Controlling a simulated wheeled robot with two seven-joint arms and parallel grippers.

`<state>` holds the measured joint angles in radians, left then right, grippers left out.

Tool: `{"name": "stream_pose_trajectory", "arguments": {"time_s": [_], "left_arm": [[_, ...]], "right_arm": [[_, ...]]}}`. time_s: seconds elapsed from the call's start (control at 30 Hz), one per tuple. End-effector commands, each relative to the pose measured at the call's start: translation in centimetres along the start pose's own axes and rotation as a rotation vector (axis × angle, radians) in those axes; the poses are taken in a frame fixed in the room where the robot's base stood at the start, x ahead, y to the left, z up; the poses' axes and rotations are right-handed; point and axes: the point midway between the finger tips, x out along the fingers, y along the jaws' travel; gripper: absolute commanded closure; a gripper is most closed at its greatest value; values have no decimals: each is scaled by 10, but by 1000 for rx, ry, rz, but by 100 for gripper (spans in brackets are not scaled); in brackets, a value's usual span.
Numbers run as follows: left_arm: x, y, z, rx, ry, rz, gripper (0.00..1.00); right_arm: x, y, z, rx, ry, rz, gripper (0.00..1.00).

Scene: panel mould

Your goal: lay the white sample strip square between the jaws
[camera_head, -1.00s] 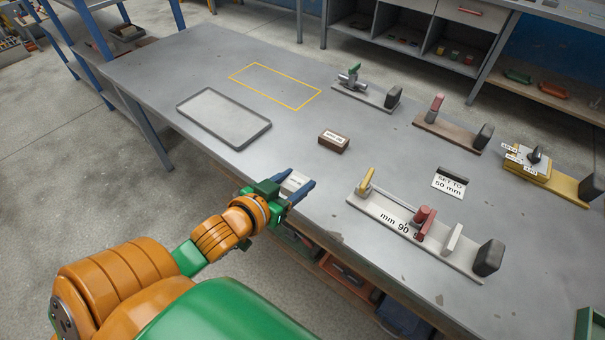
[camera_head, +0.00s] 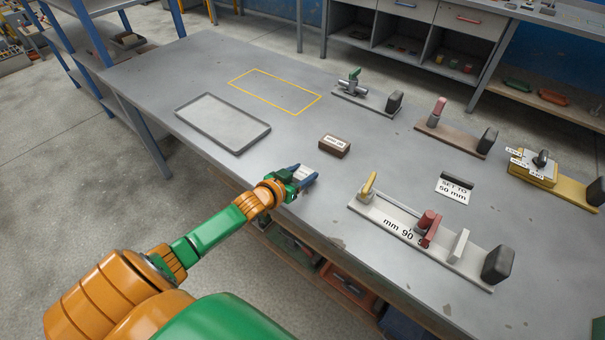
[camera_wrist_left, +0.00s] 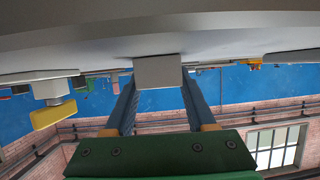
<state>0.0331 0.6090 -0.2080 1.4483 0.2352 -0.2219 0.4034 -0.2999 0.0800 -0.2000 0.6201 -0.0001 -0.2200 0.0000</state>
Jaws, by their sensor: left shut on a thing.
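The white sample strip (camera_head: 304,173) is between the blue fingers of my left gripper (camera_head: 307,176), near the table's front edge. In the left wrist view the pale end of the strip (camera_wrist_left: 158,72) shows between both fingers, which are shut on it. The long white fixture (camera_head: 385,222), marked "mm 90", lies to the right of the gripper. It carries a red jaw block (camera_head: 430,229), a white upright plate (camera_head: 458,246) and a yellow lever (camera_head: 368,187). The gripper is apart from the fixture. My right gripper is not in view.
A small brown labelled block (camera_head: 334,147) stands behind the gripper. A "SET TO 50 mm" card (camera_head: 454,189) stands behind the fixture. A grey tray (camera_head: 222,145) and a yellow outline (camera_head: 275,111) are at the left. Other fixtures, including a yellow-based one (camera_head: 575,188), stand farther back.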

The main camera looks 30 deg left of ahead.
Motion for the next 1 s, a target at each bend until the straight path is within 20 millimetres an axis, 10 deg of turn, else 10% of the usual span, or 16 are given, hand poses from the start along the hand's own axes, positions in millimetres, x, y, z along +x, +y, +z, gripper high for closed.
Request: {"name": "stream_pose_trajectory", "arguments": {"time_s": [0.13, 0.5, 1.0], "left_arm": [[0, 0, 1, 0, -2, 0, 15], [2, 0, 8, -1, -1, 1, 15], [-67, 12, -5, 21, 23, 9, 3]], "right_arm": [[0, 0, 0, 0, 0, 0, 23], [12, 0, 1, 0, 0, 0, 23], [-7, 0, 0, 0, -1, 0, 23]]}}
